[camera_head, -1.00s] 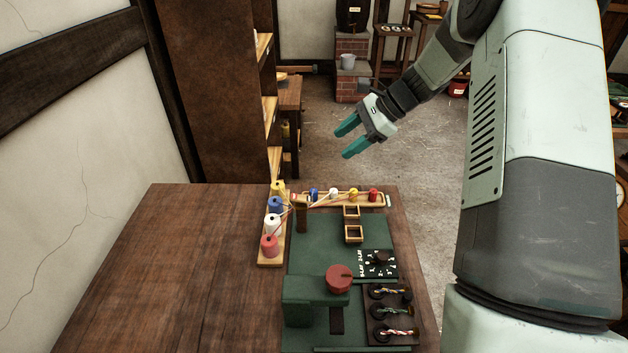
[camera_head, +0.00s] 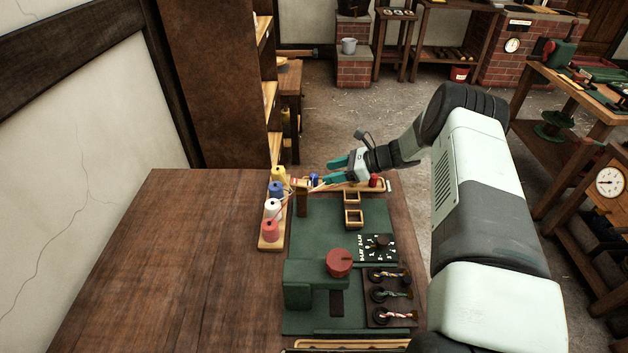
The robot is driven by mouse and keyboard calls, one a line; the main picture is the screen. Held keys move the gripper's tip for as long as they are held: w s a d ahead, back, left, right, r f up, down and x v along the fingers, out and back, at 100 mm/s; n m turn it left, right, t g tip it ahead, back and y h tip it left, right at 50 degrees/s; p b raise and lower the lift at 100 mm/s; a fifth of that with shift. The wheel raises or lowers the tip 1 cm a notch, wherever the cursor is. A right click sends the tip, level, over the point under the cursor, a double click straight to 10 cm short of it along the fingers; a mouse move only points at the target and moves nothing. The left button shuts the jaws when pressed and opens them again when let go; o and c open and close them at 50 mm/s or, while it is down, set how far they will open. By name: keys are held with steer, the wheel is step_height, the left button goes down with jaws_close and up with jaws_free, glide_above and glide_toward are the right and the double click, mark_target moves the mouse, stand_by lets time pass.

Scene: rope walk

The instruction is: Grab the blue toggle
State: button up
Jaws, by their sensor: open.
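The blue toggle (camera_head: 314,180) stands upright on the wooden rail along the back of the green board, with a strand at it. My gripper (camera_head: 327,172) has its teal fingers spread and empty. It is over the rail, pointing left, with its fingertips just right of the blue toggle; I cannot tell whether they touch it. The red toggle (camera_head: 374,180) shows at the rail's right end. The white and yellow toggles between are hidden behind my gripper.
Left of the board, a wooden rack holds yellow (camera_head: 278,174), blue (camera_head: 276,189), white (camera_head: 272,208) and red (camera_head: 270,230) spools with strands. A dark post (camera_head: 302,200) stands near the blue toggle. A red knob (camera_head: 339,262) is nearer me. The table's left side (camera_head: 170,260) is clear.

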mark_target(317, 176)
steer(key=x, duration=0.5)
steer(key=shift+a, duration=0.1)
steer(key=shift+c, duration=0.5)
jaws_close()
